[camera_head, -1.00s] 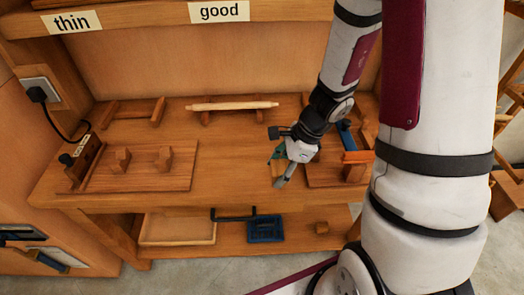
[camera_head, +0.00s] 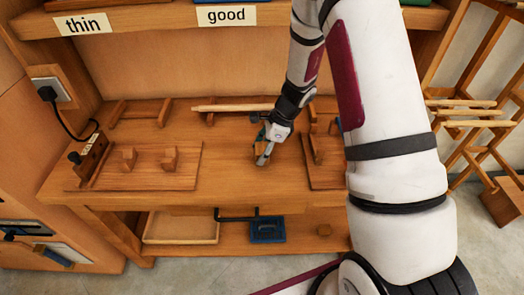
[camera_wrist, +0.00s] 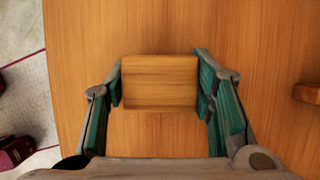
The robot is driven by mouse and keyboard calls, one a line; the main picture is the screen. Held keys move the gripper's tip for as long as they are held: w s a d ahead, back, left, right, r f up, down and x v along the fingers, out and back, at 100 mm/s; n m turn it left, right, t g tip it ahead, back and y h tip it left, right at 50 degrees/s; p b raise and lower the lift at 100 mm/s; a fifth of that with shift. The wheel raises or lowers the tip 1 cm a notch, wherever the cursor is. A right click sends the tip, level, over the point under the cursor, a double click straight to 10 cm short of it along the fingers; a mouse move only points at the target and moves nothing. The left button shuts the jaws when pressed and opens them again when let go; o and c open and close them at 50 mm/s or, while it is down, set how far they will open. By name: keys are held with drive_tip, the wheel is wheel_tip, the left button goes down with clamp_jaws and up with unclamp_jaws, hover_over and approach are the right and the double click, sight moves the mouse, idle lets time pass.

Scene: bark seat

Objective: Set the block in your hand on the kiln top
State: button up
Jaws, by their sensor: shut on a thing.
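My gripper (camera_head: 263,155) hangs over the middle of the wooden bench (camera_head: 235,178) in the head view. In the wrist view its two green-lined fingers are shut on the sides of a wooden block (camera_wrist: 160,83). The block lies between the fingers, with plain wood surface beneath it. Whether it touches that surface I cannot tell. In the head view the block is too hidden by the gripper to make out. No thing is clearly recognisable as a kiln; a unit with a dark panel (camera_head: 25,231) stands at the lower left.
A board with two wooden pegs (camera_head: 135,178) lies on the bench's left. A rolling pin (camera_head: 235,107) rests at the back. A shallow tray (camera_head: 180,228) and a blue tray (camera_head: 267,230) sit on the lower shelf. A wooden rack (camera_head: 480,130) stands right. The bench middle is mostly clear.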

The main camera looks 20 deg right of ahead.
drive_tip(key=shift+f, duration=0.2)
drive_tip(key=shift+f, duration=0.1)
drive_tip(key=o, duration=0.7)
drive_tip(key=shift+f, duration=0.1)
drive_tip(key=o, duration=0.5)
drive_tip(key=shift+c, duration=0.2)
